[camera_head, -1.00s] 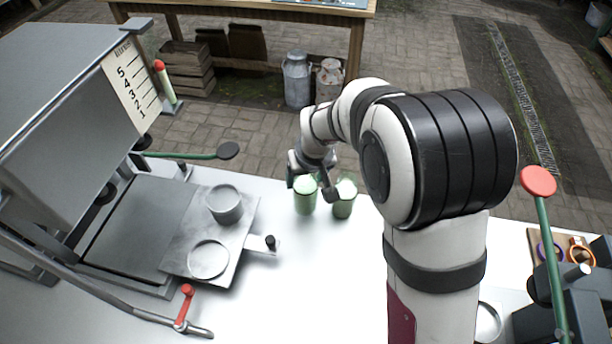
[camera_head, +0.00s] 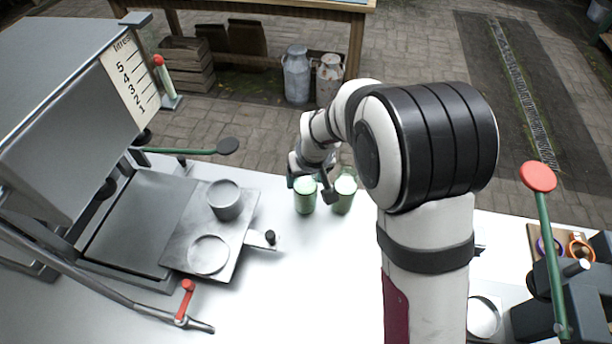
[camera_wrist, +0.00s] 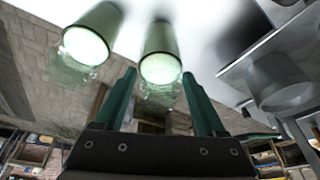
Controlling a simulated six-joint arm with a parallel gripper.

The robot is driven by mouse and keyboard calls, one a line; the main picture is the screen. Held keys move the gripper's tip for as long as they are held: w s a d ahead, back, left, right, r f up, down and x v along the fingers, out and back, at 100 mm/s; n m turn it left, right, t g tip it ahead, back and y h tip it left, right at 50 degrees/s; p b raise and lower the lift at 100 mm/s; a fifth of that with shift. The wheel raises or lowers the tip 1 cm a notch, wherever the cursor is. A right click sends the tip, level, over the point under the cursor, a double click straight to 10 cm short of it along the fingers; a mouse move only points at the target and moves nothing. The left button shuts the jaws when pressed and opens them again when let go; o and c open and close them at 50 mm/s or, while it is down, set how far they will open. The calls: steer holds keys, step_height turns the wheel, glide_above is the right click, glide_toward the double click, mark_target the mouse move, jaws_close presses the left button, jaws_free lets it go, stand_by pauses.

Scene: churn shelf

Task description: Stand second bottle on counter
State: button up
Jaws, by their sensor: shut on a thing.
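Two green-tinted glass bottles with pale contents stand side by side at the counter's back edge. The left bottle (camera_head: 305,200) is between the fingers of my gripper (camera_head: 311,187), which is shut on it. In the wrist view this bottle (camera_wrist: 160,42) shows between the two green fingers (camera_wrist: 160,95). The right bottle (camera_head: 343,200) stands just beside it, apart and outside the fingers; it also shows at the left of the wrist view (camera_wrist: 92,35). Both look upright, with their bases at counter level. Contact under the held bottle is not clear.
A metal tray (camera_head: 178,258) with a grey cup (camera_head: 224,201) and a round recess lies left of the bottles. A red-handled lever (camera_head: 185,300) is in front. A red-topped green lever (camera_head: 538,178) stands at right. The counter (camera_head: 300,285) before the bottles is clear.

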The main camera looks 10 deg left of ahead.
steer(key=shift+f, duration=0.1)
stand_by(0.3)
steer(key=shift+f, duration=0.25)
steer(key=o, duration=1.3)
steer(key=shift+c, duration=1)
